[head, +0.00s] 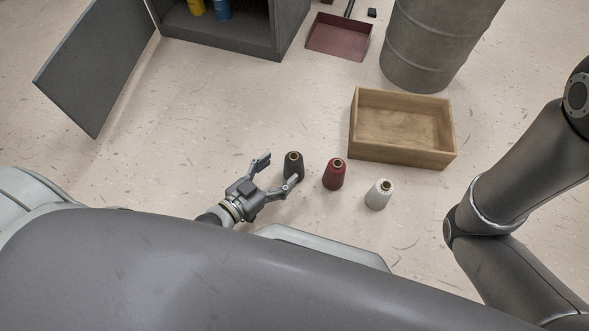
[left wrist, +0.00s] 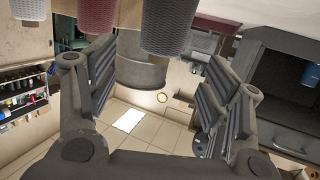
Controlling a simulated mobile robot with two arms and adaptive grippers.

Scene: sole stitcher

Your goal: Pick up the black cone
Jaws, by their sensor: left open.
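The black cone (head: 293,165) is a dark thread cone standing upright on the floor, at the left end of a row with a red cone (head: 334,174) and a white cone (head: 379,194). My left gripper (head: 279,170) is low beside it, open and empty, its fingers spread toward the cone. One fingertip is by the cone's lower front and the other is to its left. In the left wrist view, which looks upside down, the black cone (left wrist: 172,25) is at the top, between the spread fingers but toward one side. My right gripper is not shown.
An empty wooden box (head: 357,151) stands behind the red and white cones. A grey drum (head: 430,45) and a dark red dustpan (head: 339,37) are farther back. An open grey cabinet (head: 230,32) is at the back left. The floor left of the black cone is clear.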

